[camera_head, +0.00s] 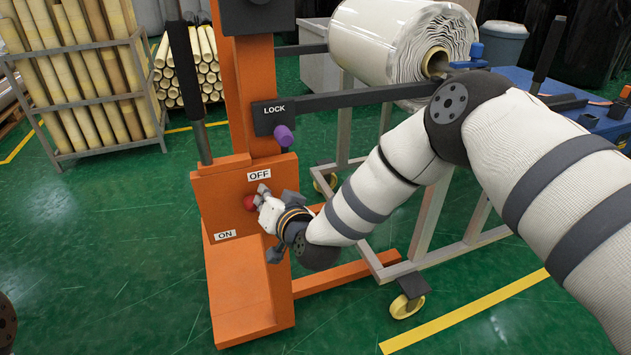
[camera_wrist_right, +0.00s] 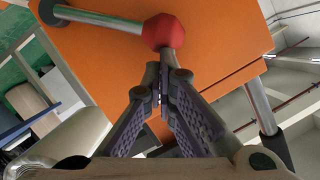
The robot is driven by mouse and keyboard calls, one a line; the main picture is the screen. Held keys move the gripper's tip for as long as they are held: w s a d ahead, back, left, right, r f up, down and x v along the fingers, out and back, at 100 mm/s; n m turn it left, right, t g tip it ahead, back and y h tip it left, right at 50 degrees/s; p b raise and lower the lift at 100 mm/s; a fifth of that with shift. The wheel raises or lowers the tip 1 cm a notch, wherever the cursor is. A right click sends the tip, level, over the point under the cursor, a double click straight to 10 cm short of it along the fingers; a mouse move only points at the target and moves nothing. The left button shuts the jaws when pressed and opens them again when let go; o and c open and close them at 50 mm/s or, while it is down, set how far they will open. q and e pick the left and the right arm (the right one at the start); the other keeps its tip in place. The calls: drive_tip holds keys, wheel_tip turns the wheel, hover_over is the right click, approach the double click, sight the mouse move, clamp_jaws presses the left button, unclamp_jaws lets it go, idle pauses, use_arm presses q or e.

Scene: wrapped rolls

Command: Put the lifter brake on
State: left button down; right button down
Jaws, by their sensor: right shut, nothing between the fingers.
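The orange lifter (camera_head: 240,262) stands in the middle of the head view. Its brake lever ends in a red knob (camera_head: 250,202), below the OFF label (camera_head: 259,174) and above and right of the ON label (camera_head: 225,235). In the right wrist view the red knob (camera_wrist_right: 164,32) sits on a metal rod (camera_wrist_right: 100,19) against the orange panel. My right gripper (camera_head: 263,197) is shut and empty beside the knob; its fingertips (camera_wrist_right: 161,88) are just below the knob in the wrist view. I cannot tell whether they touch it. My left gripper is not in view.
A LOCK plate (camera_head: 274,112) with a purple knob (camera_head: 284,136) is on the mast above. A large wrapped roll (camera_head: 385,40) rests on a grey wheeled frame (camera_head: 430,225) at right. Racks of yellow tubes (camera_head: 85,95) stand at back left. Green floor is clear at left.

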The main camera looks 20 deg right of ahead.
sight(251, 206)
drive_tip(key=a+f+n, duration=0.1)
drive_tip(key=a+f+n+h, duration=0.1)
drive_tip(key=shift+a, duration=0.4)
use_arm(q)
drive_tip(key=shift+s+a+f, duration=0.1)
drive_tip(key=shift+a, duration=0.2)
use_arm(e)
drive_tip(key=shift+a+f, duration=0.55)
drive_tip(key=shift+f, duration=0.15)
